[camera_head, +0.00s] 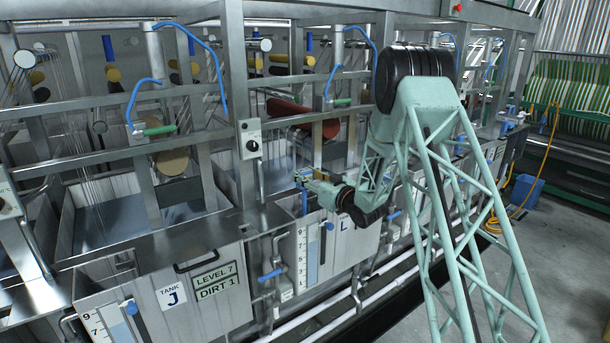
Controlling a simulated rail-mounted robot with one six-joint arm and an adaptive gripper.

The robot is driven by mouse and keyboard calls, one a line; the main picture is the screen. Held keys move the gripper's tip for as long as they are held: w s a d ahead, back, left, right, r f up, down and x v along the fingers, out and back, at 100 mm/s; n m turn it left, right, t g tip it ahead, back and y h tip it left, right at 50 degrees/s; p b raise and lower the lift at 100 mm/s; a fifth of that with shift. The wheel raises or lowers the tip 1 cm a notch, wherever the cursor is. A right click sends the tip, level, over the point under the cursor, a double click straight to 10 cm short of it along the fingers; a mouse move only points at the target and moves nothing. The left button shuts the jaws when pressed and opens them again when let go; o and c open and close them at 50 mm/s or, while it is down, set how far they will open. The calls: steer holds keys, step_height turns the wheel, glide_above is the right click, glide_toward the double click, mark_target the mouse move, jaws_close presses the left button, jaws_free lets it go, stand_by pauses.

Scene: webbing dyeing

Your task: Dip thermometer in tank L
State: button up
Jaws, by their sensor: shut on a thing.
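Tank L is the grey metal tank whose front panel (352,249) carries an "L" label and a numbered level scale, right of the middle in the head view. My gripper (304,177) is at the tank's upper front edge, near its left end. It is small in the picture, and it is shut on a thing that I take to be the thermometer. A slim blue upright piece (304,201) shows just below the fingers; I cannot tell whether it is part of the thermometer. The tank's inside and any liquid surface there are hidden.
Tank J (173,303), marked "LEVEL 7" and "DIRT 1", stands at the lower left. A metal post with a switch box (250,139) rises left of my gripper. Rails and rollers cross above the tanks. A yellow hose (491,219) lies on the floor at right.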

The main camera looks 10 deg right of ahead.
mark_target(305, 188)
steer(key=shift+f+b, duration=2.35)
steer(key=shift+f, duration=0.65)
steer(key=shift+r, duration=0.1)
stand_by(0.5)
step_height(305, 188, up, 20)
steer(key=p, duration=0.4)
stand_by(1.7)
steer(key=shift+s+d, duration=0.1)
stand_by(0.3)
